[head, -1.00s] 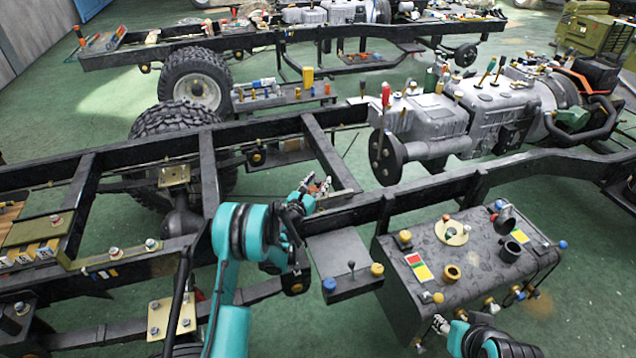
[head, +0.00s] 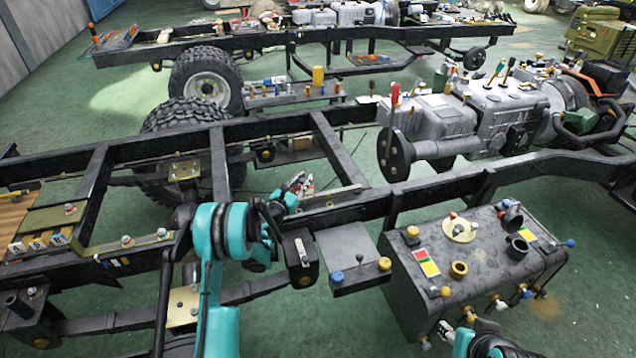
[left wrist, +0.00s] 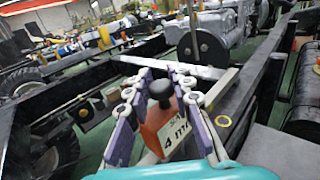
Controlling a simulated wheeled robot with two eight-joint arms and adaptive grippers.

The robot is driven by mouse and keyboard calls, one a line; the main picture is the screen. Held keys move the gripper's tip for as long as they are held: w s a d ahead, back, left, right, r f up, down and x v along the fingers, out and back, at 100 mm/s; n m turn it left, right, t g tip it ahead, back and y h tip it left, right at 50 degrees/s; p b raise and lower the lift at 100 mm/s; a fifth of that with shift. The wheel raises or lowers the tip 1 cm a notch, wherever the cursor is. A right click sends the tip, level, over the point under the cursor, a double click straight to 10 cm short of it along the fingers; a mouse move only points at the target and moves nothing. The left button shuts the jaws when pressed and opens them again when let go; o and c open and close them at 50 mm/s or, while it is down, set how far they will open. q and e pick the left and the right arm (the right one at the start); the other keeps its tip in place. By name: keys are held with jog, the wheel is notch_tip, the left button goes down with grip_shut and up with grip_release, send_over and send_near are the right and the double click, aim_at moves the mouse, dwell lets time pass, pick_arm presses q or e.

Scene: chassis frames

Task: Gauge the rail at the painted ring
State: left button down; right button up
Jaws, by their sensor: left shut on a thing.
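My left gripper (head: 298,184) is over the near long chassis rail (head: 345,212), left of the hanging shelf. In the left wrist view the left gripper (left wrist: 160,78) is shut on an orange gauge block (left wrist: 172,125) with a black knob and a white label that seems to read 4 mm. The block is between the purple finger pads.
A grey shelf (head: 346,246) with knobs hangs on the rail's near side. A dark tank (head: 480,262) with fittings stands right of it. A crossmember (head: 338,147) and a grey engine (head: 440,125) lie beyond. Green floor shows between the rails.

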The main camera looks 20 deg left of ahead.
pick_arm(q)
jog(key=shift+s+a, duration=0.45)
jog(key=shift+a, duration=0.15)
jog(key=shift+s+a, duration=0.4)
jog(key=shift+a, duration=0.2)
jog(key=c, duration=1.3)
grip_release()
jog(key=s+a, duration=0.1)
jog(key=s, duration=0.6)
jog(key=shift+s+a, duration=0.2)
